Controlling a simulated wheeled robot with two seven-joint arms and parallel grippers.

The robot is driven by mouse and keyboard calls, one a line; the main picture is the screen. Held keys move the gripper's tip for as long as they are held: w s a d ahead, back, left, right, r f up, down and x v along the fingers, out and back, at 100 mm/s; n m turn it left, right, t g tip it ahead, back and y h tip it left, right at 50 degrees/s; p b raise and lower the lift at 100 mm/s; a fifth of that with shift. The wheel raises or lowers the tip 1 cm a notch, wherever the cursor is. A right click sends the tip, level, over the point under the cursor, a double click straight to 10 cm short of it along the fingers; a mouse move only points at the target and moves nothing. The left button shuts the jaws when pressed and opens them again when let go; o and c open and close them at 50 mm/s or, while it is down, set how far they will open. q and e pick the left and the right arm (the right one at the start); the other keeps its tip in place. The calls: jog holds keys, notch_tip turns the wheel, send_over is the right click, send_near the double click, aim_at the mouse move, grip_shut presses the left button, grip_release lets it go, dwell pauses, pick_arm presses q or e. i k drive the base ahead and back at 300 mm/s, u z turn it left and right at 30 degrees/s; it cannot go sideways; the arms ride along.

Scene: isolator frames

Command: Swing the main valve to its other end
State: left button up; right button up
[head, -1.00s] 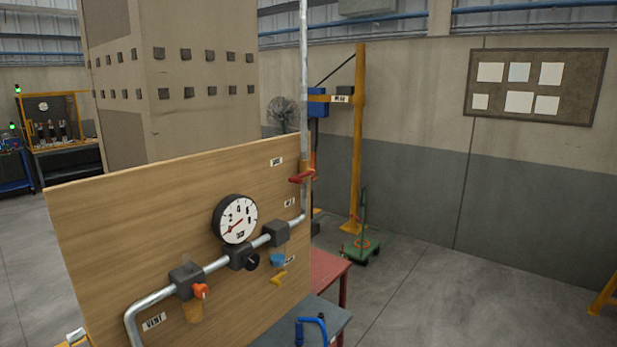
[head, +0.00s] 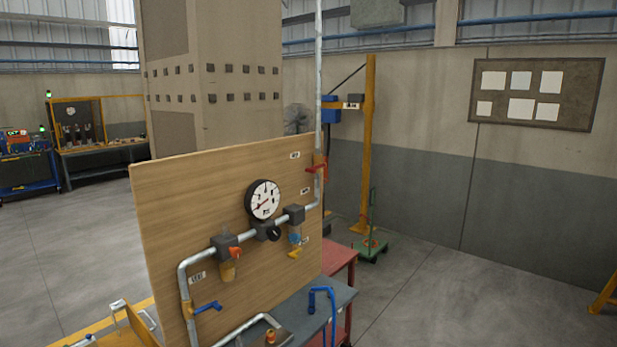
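A wooden panel (head: 165,200) carries a grey pipe run with several fittings. A red lever handle (head: 316,169) sits on the vertical pipe at the panel's right edge. A blue lever handle (head: 207,307) sits on the pipe at the lower left, pointing right. A round white-faced gauge (head: 263,200) is mid-panel, with a black knob (head: 274,234) below it. An orange knob (head: 236,253) and a small blue knob (head: 295,238) are on the pipe fittings. The labels are too small to read surely, so I cannot tell which is the main valve. Neither gripper is in view.
A grey bench top (head: 340,292) with a blue hose or handle (head: 322,296) is at the panel's right foot, beside a red table (head: 340,258). A yellow post (head: 369,150) stands behind. Open floor (head: 450,300) lies to the right.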

aim_at(312, 170)
jog(key=z, duration=0.55)
jog(key=i, duration=0.75)
jog(key=z, duration=0.4)
